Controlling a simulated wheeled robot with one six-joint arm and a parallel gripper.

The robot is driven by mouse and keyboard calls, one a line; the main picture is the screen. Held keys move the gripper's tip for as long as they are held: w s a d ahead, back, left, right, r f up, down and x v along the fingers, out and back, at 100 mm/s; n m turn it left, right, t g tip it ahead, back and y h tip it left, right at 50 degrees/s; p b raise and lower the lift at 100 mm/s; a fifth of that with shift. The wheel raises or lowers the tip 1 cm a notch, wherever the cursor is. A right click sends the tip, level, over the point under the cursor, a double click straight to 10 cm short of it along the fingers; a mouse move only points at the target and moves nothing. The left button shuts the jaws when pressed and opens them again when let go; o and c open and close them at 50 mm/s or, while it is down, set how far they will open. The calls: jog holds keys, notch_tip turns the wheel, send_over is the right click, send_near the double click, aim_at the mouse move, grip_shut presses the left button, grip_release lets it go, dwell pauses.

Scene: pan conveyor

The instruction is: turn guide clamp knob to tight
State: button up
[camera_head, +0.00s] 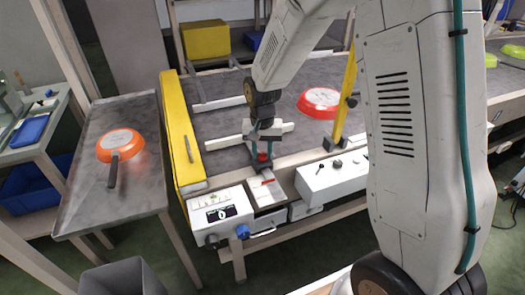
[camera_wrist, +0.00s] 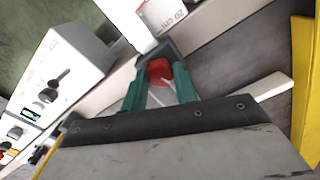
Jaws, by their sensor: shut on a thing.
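The red guide clamp knob (camera_wrist: 158,71) sits between the two green fingertips of my gripper (camera_wrist: 160,84) in the wrist view. My gripper is shut on it, and the fingers cover its sides. In the head view the knob (camera_head: 262,157) is a small red spot between the fingers of my gripper (camera_head: 263,160), at the front edge of the conveyor. A white label plate (camera_wrist: 163,14) with dark print lies beyond the knob in the wrist view. I cannot read the knob's setting.
An orange pan (camera_head: 121,143) lies on the side table (camera_head: 85,205) at left. A red pan (camera_head: 320,102) lies on the conveyor behind a yellow post (camera_head: 346,95). White control boxes (camera_head: 221,214) and (camera_head: 330,178) flank the gripper along the front rail. A yellow guard (camera_head: 180,130) edges the conveyor.

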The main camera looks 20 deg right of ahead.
aim_at(262, 154)
jog(key=shift+m, duration=1.7)
jog(key=o, duration=1)
jog(key=shift+c, duration=0.2)
jog(key=shift+r, duration=0.1)
notch_tip(262, 154, up, 8)
jog(key=shift+f, duration=0.15)
